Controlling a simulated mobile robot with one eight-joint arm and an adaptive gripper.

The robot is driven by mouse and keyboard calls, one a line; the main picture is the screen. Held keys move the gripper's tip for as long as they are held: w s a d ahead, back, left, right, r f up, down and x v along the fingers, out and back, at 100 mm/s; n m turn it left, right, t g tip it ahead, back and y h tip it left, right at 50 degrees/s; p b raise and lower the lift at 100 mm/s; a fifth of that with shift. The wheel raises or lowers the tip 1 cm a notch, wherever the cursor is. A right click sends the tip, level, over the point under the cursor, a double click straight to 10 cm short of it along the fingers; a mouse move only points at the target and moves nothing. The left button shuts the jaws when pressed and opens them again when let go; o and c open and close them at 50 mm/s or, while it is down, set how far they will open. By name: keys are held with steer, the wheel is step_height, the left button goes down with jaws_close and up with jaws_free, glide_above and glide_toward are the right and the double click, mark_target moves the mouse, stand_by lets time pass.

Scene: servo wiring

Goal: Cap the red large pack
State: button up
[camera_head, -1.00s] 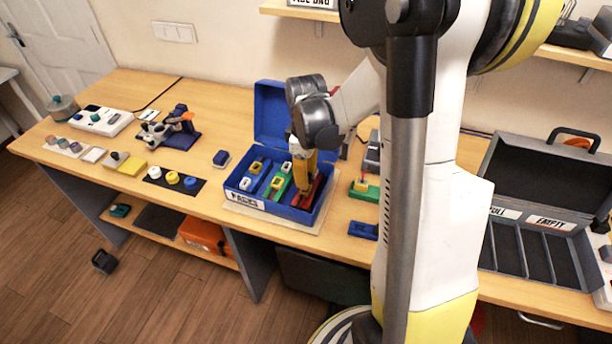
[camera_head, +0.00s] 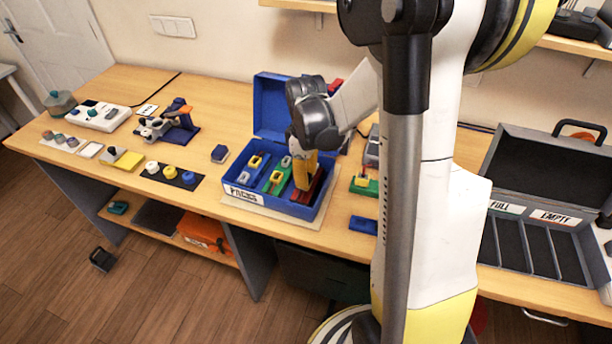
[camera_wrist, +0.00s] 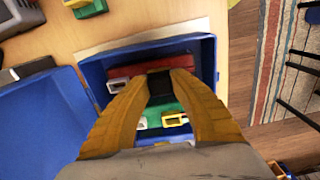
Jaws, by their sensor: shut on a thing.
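The red large pack (camera_head: 312,189) lies in the right end of the blue box labelled PACKS (camera_head: 279,206). It also shows in the wrist view (camera_wrist: 185,74), partly hidden by my fingers, with a white-rimmed connector (camera_wrist: 117,85) at one end. My gripper (camera_head: 303,180) points down into the box, over the red pack. In the wrist view its yellow fingers (camera_wrist: 160,82) close on a small black piece (camera_wrist: 160,88) above the pack. I cannot tell whether this piece touches the pack.
Green (camera_wrist: 170,108) and blue packs lie beside the red one. The blue lid stands open behind. White (camera_head: 152,167), yellow (camera_head: 170,172) and blue (camera_head: 188,178) caps sit on a dark mat to the left. A grey case (camera_head: 545,215) stands open at right.

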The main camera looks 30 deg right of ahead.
steer(key=o, duration=1.1)
step_height(320, 180, up, 12)
